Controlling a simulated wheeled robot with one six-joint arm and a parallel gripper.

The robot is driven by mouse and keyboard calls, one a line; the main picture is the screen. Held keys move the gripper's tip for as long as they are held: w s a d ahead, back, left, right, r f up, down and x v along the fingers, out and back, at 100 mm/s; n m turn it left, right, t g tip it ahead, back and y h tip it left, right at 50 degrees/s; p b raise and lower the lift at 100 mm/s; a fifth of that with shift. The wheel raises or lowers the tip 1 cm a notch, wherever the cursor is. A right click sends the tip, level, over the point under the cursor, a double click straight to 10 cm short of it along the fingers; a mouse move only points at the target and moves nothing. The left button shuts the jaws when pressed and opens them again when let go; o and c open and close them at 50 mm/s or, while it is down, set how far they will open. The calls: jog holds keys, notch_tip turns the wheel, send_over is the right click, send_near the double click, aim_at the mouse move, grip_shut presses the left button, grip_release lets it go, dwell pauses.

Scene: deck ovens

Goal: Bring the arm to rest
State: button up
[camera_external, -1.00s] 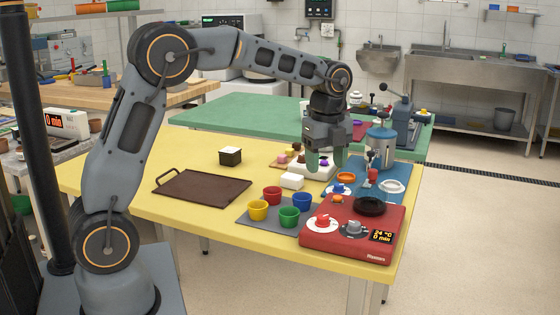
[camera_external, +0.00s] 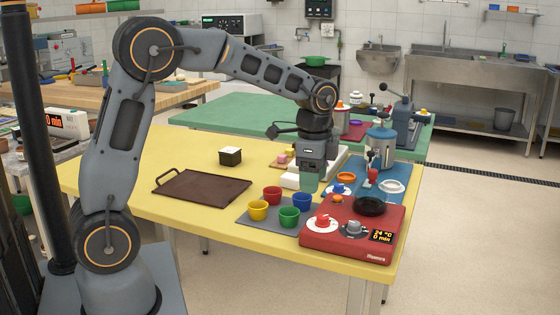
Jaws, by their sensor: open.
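My gripper (camera_external: 308,184) hangs from my arm, pointing down, above the right part of the yellow table (camera_external: 210,150). It is open, and I see nothing held in it. It is above and behind the blue cup (camera_external: 302,201) in the picture and partly hides the white items on the table behind it. My arm is raised and bent, reaching out over the table from the left.
A red heating unit (camera_external: 340,242) stands at the table's front right. Several coloured cups stand on a grey mat (camera_external: 249,219) beside it. A brown tray (camera_external: 200,187) lies left of them. A dark box with a white top (camera_external: 230,156) stands behind the tray.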

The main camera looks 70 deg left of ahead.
jog(key=s+d+r+n+t, duration=0.1)
jog(key=s+d+n, duration=0.2)
jog(key=s, duration=0.6)
jog(key=s+d+r+n+t, duration=0.2)
jog(key=s+n, duration=0.3)
jog(key=s, duration=0.4)
jog(key=shift+s+d+r+t+p, duration=0.2)
jog(key=shift+s+d+t+p, duration=0.15)
jog(key=shift+d, duration=0.55)
dwell(1.0)
